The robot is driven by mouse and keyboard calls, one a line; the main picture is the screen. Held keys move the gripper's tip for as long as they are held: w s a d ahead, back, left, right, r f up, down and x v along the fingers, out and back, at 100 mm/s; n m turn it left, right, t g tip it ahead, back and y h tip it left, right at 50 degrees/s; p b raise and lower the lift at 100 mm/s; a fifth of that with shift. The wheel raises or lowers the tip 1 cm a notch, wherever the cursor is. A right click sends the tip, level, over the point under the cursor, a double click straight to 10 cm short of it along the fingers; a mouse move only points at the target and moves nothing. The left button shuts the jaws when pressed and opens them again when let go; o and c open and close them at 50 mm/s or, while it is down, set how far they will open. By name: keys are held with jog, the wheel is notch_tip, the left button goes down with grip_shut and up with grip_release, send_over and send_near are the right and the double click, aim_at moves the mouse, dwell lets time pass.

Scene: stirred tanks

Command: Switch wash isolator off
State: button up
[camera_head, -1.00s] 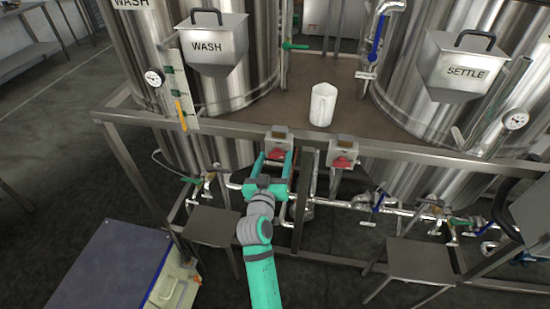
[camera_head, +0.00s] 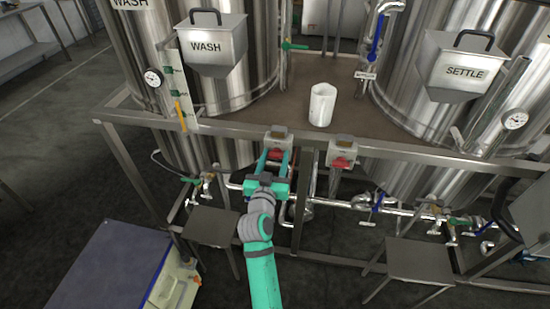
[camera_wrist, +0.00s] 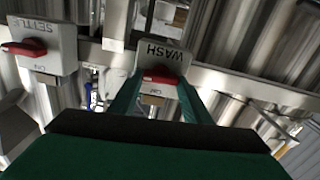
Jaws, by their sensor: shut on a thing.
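The wash isolator is a grey box (camera_head: 279,136) on the front rail of the platform, below the WASH tank, with a red handle (camera_head: 276,154). In the wrist view, its WASH label (camera_wrist: 165,52) is upside down and its red handle (camera_wrist: 160,75) lies across the box. My gripper (camera_head: 275,158) has its teal fingers on either side of this handle and is shut on it. The wrist view shows the fingers (camera_wrist: 158,82) beside the handle's ends. The small lettering near the handle is too blurred to read.
The settle isolator (camera_head: 343,146) with its own red handle stands close to the right. A white jug (camera_head: 322,104) stands on the platform above. Pipes and valves run below the rail. Small grey steps (camera_head: 210,226) and a blue-topped box (camera_head: 105,265) stand on the floor.

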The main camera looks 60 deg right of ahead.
jog(key=shift+m, duration=0.6)
jog(key=o, duration=1)
jog(key=shift+o, duration=0.2)
jog(key=shift+s+a, duration=0.1)
jog(key=v, duration=1)
jog(key=shift+a, duration=0.3)
jog(key=shift+s, duration=0.1)
